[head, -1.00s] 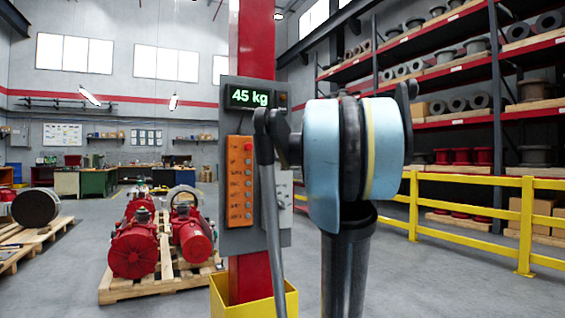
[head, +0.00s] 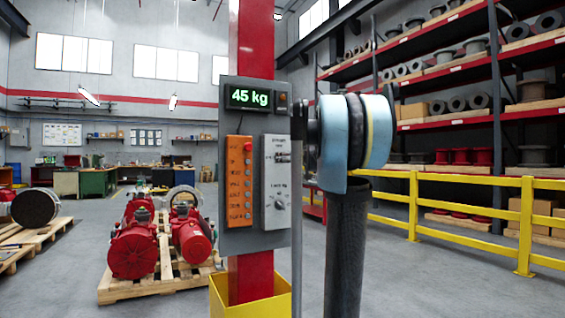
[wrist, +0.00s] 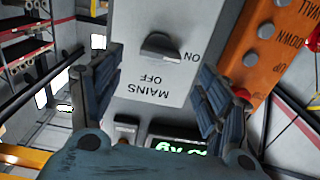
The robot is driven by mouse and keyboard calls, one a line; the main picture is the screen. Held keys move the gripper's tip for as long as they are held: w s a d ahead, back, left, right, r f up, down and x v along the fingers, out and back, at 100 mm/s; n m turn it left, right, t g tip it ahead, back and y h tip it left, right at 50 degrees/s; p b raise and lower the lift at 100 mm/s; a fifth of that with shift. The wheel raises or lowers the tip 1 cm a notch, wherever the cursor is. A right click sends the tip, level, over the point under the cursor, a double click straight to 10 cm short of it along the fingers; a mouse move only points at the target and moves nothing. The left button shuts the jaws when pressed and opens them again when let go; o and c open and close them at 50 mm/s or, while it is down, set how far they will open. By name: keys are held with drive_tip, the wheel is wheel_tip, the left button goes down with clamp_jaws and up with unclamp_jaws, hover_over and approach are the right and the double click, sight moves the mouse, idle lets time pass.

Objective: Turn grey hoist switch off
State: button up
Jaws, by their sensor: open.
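The light grey switch plate (head: 275,190) is on the grey control panel in the head view, right of the orange button box. In the wrist view the plate is upside down, with a dark grey switch knob (wrist: 160,46) beside the words ON, OFF and MAINS. My gripper (wrist: 158,90) is open, its two fingers spread on either side of the plate's lettering, with nothing between them. The knob lies beyond the fingertips, apparently untouched.
The orange button box (head: 239,183) sits close beside the plate. A lit display (head: 248,97) above reads 45 kg. The panel hangs on a red post (head: 250,278) with a yellow base guard (head: 225,300). Red motors (head: 150,245) on a pallet stand left; a yellow railing (head: 470,184) runs right.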

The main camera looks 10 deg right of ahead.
drive_tip(key=x, duration=0.7)
